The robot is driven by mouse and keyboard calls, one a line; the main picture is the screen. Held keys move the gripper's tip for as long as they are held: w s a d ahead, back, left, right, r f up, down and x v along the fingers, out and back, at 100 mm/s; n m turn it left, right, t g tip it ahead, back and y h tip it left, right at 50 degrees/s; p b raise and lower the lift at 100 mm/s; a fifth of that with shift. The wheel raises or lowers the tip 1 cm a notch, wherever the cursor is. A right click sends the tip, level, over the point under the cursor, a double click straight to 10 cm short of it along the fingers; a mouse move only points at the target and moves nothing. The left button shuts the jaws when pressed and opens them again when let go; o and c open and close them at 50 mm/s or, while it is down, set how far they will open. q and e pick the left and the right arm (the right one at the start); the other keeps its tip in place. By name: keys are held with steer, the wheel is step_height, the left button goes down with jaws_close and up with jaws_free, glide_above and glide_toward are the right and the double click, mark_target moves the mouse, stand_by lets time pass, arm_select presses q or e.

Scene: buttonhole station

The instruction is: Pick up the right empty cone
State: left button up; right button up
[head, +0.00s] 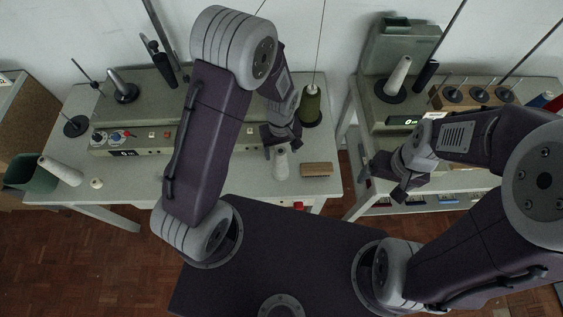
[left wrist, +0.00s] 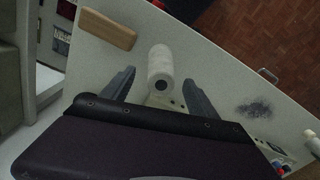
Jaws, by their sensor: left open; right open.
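A white cone (head: 281,165) is on the left table, directly below my left gripper (head: 281,143). In the left wrist view the same cone (left wrist: 160,64) appears between the two open fingers (left wrist: 160,84), with a dark hole in its near end. There is a gap on each side, so the fingers are not closed on it. My right gripper (head: 383,182) is open and empty, in front of the right table.
A wooden block (head: 316,169) lies just right of the cone; it also shows in the left wrist view (left wrist: 107,29). A green spool (head: 311,104) stands behind. A control panel (head: 140,140) runs along the left table, with a green bin (head: 28,174) at its left end.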

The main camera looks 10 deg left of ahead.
mark_target(281, 163)
arm_select(q)
steer(key=shift+d+f, duration=0.1)
steer(key=shift+f, duration=0.05)
steer(key=f, duration=0.2)
steer(key=f+p, duration=0.1)
steer(key=f, duration=0.1)
steer(key=shift+s+a, duration=0.2)
steer(key=shift+a, duration=0.05)
steer(key=shift+w+f, duration=0.15)
steer(key=shift+f, duration=0.35)
steer(key=shift+d, duration=0.15)
steer(key=shift+c, duration=1)
steer(key=c, duration=1.2)
steer(key=shift+r, duration=0.15)
